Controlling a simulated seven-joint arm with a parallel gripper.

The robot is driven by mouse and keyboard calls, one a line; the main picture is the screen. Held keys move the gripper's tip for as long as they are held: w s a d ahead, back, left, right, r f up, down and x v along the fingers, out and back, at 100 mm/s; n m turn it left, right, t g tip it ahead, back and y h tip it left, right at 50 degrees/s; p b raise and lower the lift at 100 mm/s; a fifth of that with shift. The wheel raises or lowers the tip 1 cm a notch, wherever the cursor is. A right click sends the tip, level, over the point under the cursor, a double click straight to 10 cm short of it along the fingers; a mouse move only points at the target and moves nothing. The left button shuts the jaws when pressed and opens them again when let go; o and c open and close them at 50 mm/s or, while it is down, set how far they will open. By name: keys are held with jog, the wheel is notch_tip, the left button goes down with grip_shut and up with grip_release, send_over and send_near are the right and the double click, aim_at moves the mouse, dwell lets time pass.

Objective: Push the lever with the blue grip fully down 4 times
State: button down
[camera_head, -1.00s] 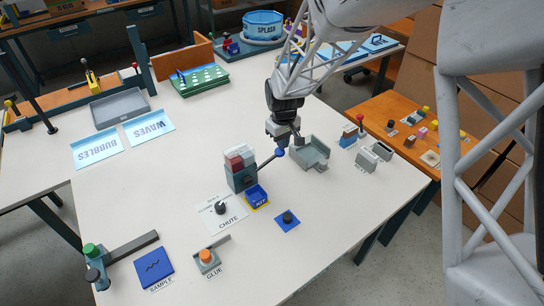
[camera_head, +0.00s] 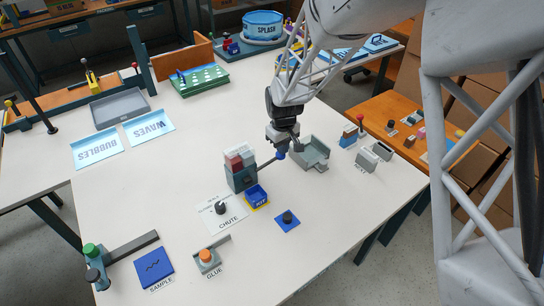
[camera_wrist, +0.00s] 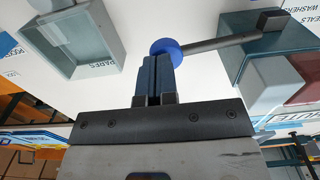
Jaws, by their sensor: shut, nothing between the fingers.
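The lever (camera_head: 268,164) is a dark rod reaching out from the side of a small dispenser (camera_head: 240,170) with grey, white and red blocks on top. Its blue grip (camera_head: 281,154) is a round knob at the rod's free end. In the wrist view the blue grip (camera_wrist: 166,47) sits right at my fingertips, with the rod (camera_wrist: 220,42) running to the right. My gripper (camera_wrist: 154,62) is shut with nothing held. In the head view my gripper (camera_head: 284,148) is directly over the grip, and seems to touch it. The exact contact is partly hidden.
A grey-green open tray (camera_head: 312,155) stands just right of the grip. A chute card with a black knob (camera_head: 221,209) and a blue pad (camera_head: 287,219) lie nearer. The table centre-left is clear.

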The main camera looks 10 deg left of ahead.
jog(key=shift+f, duration=2.05)
jog(key=shift+r, duration=4.55)
jog(key=shift+r, duration=0.1)
notch_tip(320, 180, up, 6)
jog(key=shift+f, duration=0.25)
jog(key=shift+f, duration=0.2)
jog(key=shift+f, duration=3.15)
